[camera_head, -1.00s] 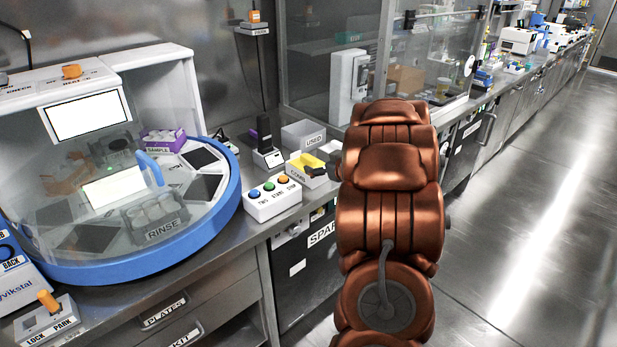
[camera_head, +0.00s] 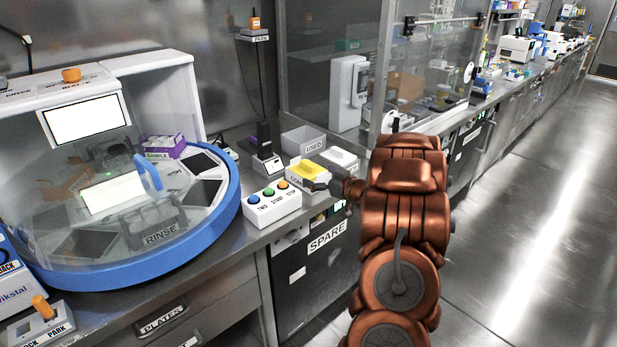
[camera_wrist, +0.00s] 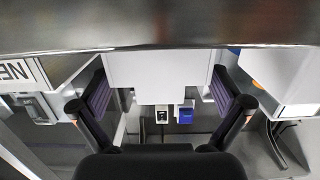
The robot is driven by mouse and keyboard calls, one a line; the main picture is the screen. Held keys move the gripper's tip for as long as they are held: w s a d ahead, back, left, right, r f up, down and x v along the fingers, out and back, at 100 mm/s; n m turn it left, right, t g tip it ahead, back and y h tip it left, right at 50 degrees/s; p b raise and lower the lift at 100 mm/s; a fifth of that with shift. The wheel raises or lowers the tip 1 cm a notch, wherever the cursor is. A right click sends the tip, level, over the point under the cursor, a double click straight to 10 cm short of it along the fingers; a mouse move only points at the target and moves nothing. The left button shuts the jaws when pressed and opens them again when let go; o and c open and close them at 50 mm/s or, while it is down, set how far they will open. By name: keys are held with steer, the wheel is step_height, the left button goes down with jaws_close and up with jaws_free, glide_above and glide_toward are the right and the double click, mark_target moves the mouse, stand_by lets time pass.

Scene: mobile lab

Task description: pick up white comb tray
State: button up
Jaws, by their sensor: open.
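A white tray (camera_head: 340,158) with a white top stands on the bench in the head view, just right of a white box with a yellow top (camera_head: 308,167), whose label begins "CO". The label of the white tray is partly hidden by my arm. My gripper (camera_head: 322,186) is dark and small there, at the bench edge in front of these two boxes. In the wrist view my gripper (camera_wrist: 160,84) is open, its two padded fingers wide apart. A pale flat-faced block (camera_wrist: 160,70) shows between them; I cannot tell which thing it is.
A grey bin marked "USED" (camera_head: 303,141) stands behind the yellow-topped box. A white box with coloured buttons (camera_head: 272,204) and a black handheld device (camera_head: 265,145) are to the left. The blue-rimmed round machine (camera_head: 232,190) fills the left. A glass enclosure (camera_head: 335,75) stands behind.

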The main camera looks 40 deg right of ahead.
mark_target(312, 174)
steer(key=shift+w+f, duration=0.2)
steer(key=shift+w, duration=0.6)
steer(key=shift+w+f, duration=0.15)
steer(key=shift+w, duration=0.6)
steer(key=shift+c, duration=0.4)
steer(key=c, duration=0.8)
